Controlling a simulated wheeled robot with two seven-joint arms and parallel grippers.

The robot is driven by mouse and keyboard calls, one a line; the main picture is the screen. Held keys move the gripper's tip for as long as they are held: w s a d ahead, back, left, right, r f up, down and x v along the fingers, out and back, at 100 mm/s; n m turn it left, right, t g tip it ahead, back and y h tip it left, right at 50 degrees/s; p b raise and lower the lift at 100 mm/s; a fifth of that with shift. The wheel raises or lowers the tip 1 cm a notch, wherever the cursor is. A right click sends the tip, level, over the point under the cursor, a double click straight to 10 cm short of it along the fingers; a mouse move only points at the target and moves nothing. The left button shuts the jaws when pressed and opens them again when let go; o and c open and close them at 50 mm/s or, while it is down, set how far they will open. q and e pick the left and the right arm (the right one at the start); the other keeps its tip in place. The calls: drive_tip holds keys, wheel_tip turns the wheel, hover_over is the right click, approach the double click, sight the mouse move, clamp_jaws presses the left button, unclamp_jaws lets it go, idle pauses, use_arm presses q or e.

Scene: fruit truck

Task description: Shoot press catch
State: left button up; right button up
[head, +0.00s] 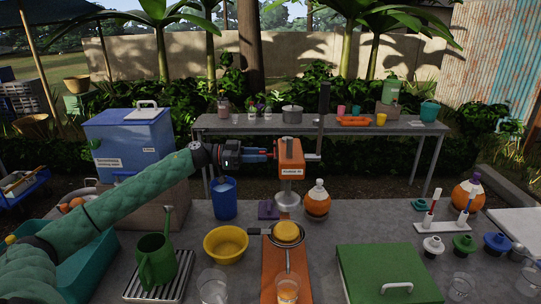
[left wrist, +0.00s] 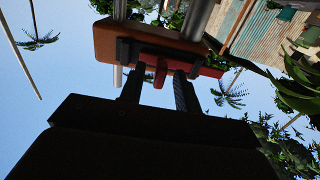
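A press with an orange head (head: 290,158) stands at the table's back middle, with a metal cone (head: 288,198) below it and an upright dark bar (head: 322,120) at its right. My left gripper (head: 270,155) is level with the head, at its left side. In the left wrist view, its two dark fingers (left wrist: 160,92) are apart, with a small red part (left wrist: 160,73) between them and gaps showing on both sides. The press's orange block (left wrist: 140,42) is beyond the fingers. A round yellow-orange piece (head: 286,232) sits in a strainer above a glass (head: 287,291). My right gripper is not in view.
A blue cup (head: 224,198), a yellow bowl (head: 226,245) and a green watering can (head: 156,262) stand left of the press. An orange bottle (head: 316,205) is close at its right. A green box (head: 388,274) fills the front right. A rear table (head: 260,126) holds pots.

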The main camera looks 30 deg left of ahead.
use_arm(q)
drive_tip(key=shift+b+v, duration=0.3)
drive_tip(key=shift+v, duration=2.55)
